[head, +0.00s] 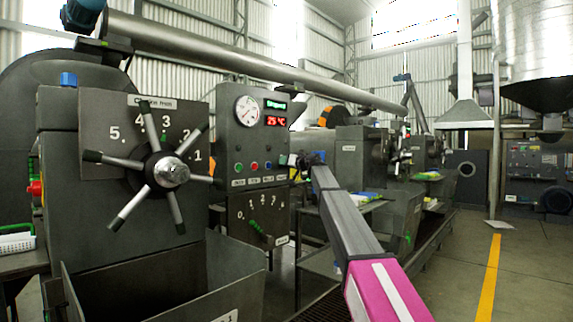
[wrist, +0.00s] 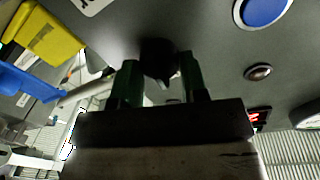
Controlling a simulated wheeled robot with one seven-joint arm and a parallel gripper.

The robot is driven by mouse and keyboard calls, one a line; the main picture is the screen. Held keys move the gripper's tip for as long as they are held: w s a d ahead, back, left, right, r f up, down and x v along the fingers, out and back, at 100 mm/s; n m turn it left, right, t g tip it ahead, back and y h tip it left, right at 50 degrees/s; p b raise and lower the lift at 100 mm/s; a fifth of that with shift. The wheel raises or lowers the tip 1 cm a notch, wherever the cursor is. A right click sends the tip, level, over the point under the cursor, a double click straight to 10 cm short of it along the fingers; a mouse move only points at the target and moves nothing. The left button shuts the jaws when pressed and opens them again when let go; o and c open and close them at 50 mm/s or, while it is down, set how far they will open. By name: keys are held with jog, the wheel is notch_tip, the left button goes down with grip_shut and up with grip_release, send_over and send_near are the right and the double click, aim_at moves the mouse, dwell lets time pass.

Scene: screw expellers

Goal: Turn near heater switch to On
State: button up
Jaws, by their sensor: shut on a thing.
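The heater switch is a small black knob (wrist: 158,55) on the dark grey panel face in the wrist view. My gripper (wrist: 160,75) has its two green fingers on either side of this knob and is shut on it. The knob's pointer and markings cannot be read. In the head view the near control panel (head: 232,140) carries a dial gauge (head: 247,111), a red display reading 25 °C (head: 276,121) and red, green and blue buttons. There my gripper is by the panel's right edge, small and hard to make out, and the knob cannot be made out.
A large spoked handwheel (head: 168,171) stands left of the panel. A numbered scale with a green-handled lever (head: 258,230) is below it. In the wrist view a blue button (wrist: 263,10) and a small dark lamp (wrist: 258,72) are beside the knob. Open floor (head: 470,270) lies to the right.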

jog(key=m+g, duration=0.1)
jog(key=m, duration=0.8)
jog(key=shift+w+d+m, duration=0.1)
jog(key=shift+m, duration=0.3)
dwell(0.4)
jog(key=o, duration=0.9)
jog(key=v, duration=1.1)
jog(key=shift+f, duration=0.1)
